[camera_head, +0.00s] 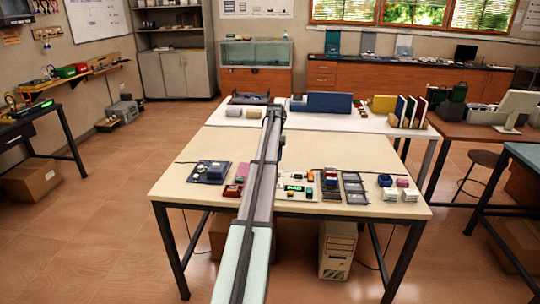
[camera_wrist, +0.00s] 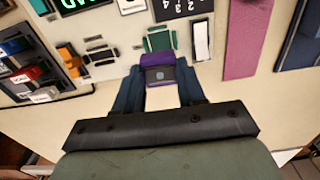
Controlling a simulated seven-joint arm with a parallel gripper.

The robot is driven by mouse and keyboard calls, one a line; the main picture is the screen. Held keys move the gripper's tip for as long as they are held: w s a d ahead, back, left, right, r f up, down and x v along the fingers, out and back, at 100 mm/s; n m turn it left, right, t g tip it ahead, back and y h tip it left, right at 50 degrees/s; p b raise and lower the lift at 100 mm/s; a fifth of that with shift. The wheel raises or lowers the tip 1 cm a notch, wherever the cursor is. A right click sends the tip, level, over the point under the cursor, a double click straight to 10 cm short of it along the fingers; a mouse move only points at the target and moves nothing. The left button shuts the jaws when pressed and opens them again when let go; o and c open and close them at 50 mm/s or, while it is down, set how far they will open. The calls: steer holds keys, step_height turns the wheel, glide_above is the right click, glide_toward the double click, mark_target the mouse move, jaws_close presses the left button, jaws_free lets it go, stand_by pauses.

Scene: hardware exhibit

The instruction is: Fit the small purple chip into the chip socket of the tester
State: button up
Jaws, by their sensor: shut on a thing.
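In the wrist view my gripper (camera_wrist: 159,72) has its two blue fingers closed on the sides of a small purple chip (camera_wrist: 156,61) with a dark grey face. A green-edged socket-like piece (camera_wrist: 158,41) lies just beyond the chip. I cannot tell whether the two touch, or whether it is the tester's chip socket. The tester's lit green display (camera_wrist: 72,6) shows at the upper left, with a dark numbered panel (camera_wrist: 180,8) at the top. In the head view the display (camera_head: 293,188) shows on the near table, right of my arm, which hides my gripper and the chip.
A tray of coloured blocks (camera_wrist: 30,65) is at the left of the wrist view; a pink board (camera_wrist: 245,40) is at the right. In the head view a grey-blue device (camera_head: 207,171) stands left of my arm. The cream tabletop (camera_head: 350,150) is clear behind the parts.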

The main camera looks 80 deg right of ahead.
steer(key=shift+f, duration=0.15)
steer(key=shift+f, duration=2.95)
steer(key=shift+f, duration=0.65)
steer(key=o, duration=1)
steer(key=shift+o, duration=0.3)
steer(key=o, duration=0.3)
steer(key=shift+w+r, duration=0.1)
steer(key=shift+r, duration=0.05)
steer(key=shift+r, duration=3.6)
